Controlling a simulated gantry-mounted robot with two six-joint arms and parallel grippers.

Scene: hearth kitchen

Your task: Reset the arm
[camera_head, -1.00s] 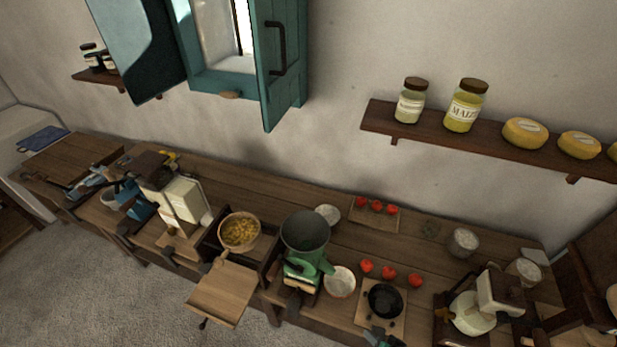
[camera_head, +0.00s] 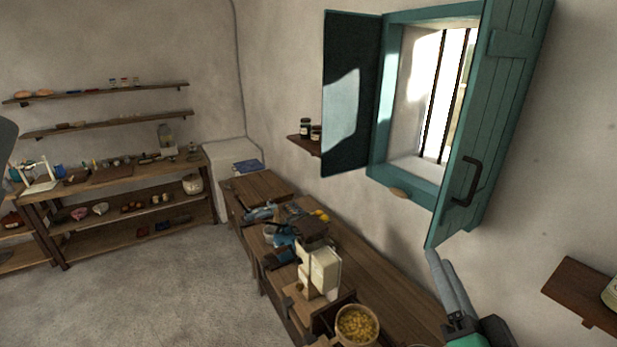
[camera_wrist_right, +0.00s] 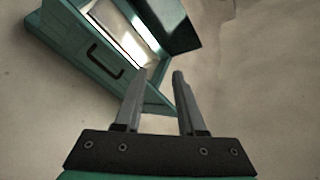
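My right gripper (camera_head: 447,278) is raised at the lower right of the head view, in front of the white wall and just below the teal window shutter (camera_head: 497,120). In the right wrist view the two grey fingers of the right gripper (camera_wrist_right: 160,90) stand apart with nothing between them. The shutter with its dark handle (camera_wrist_right: 104,60) shows beyond the fingers at the upper left there. I cannot tell from these views whether a fingertip touches it. My left gripper is not in view; a grey rounded shape at the head view's left edge is unclear.
A long wooden counter (camera_head: 375,275) runs below the window, holding a cream grinder (camera_head: 320,270) and a bowl of yellow pieces (camera_head: 357,324). A wall shelf (camera_head: 583,291) is at the right. A wooden shelf unit (camera_head: 125,190) stands at the far left. The floor (camera_head: 170,285) is clear.

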